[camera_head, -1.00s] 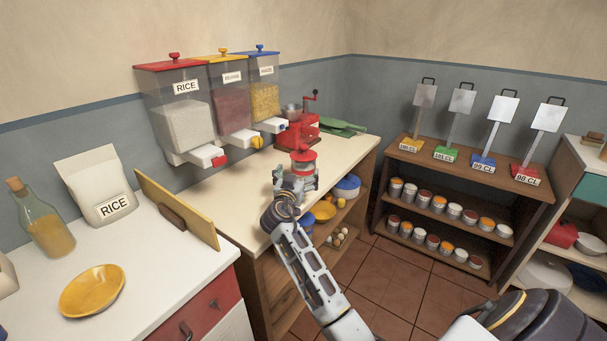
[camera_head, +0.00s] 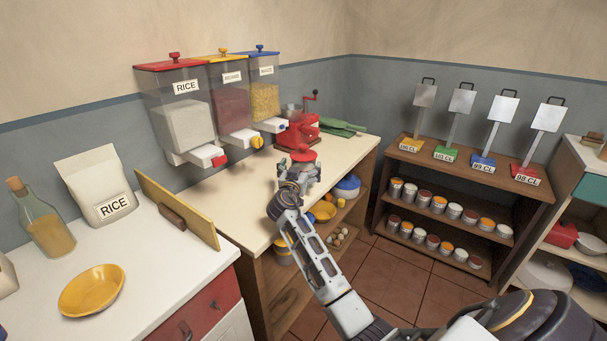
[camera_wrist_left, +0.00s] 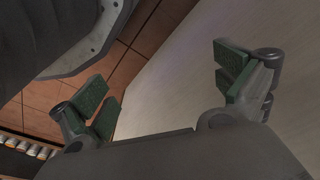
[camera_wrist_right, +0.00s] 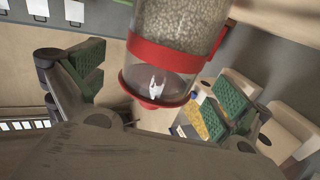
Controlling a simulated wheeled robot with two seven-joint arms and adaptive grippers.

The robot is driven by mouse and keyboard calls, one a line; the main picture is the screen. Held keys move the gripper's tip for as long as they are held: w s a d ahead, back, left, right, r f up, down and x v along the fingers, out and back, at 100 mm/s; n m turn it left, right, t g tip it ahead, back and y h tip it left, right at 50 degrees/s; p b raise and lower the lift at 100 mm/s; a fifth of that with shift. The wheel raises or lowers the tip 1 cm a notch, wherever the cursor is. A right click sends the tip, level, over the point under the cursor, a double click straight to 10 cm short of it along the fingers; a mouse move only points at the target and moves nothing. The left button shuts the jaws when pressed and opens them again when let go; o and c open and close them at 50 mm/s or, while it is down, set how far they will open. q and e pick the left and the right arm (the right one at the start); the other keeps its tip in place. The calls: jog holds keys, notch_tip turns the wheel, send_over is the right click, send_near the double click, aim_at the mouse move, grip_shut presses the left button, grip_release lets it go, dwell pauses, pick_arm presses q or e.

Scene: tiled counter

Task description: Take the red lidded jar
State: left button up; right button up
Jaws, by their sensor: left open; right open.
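The red lidded jar (camera_head: 303,153) stands on the wooden-edged counter, its body mostly hidden behind my right gripper (camera_head: 300,174). In the right wrist view the jar (camera_wrist_right: 165,56) is clear glass filled with pale grains, with a red band and a red knobbed lid; it appears upside down there. It lies between the two green-padded fingers, which are open, with gaps visible on both sides. My left gripper (camera_wrist_left: 165,88) is open and empty in the left wrist view, beside a pale surface and above floor tiles. It is not in the head view.
A red grinder (camera_head: 297,131) with a crank stands just behind the jar. Rice, bean and maize dispensers (camera_head: 183,120) hang on the wall to the left. A yellow board (camera_head: 180,208) stands upright at the left counter's edge. Pale counter top is free left of the jar.

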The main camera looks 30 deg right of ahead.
jog(key=shift+x, duration=0.8)
pick_arm(q)
jog(key=shift+d+r, duration=0.1)
jog(key=shift+r, duration=0.35)
pick_arm(e)
jog(key=shift+f+x, duration=0.2)
jog(key=shift+x, duration=1.3)
jog(key=shift+c, duration=0.3)
jog(key=c, duration=1.4)
pick_arm(q)
jog(key=shift+f, duration=0.1)
pick_arm(e)
jog(key=shift+r, duration=0.1)
jog(key=shift+c, duration=0.8)
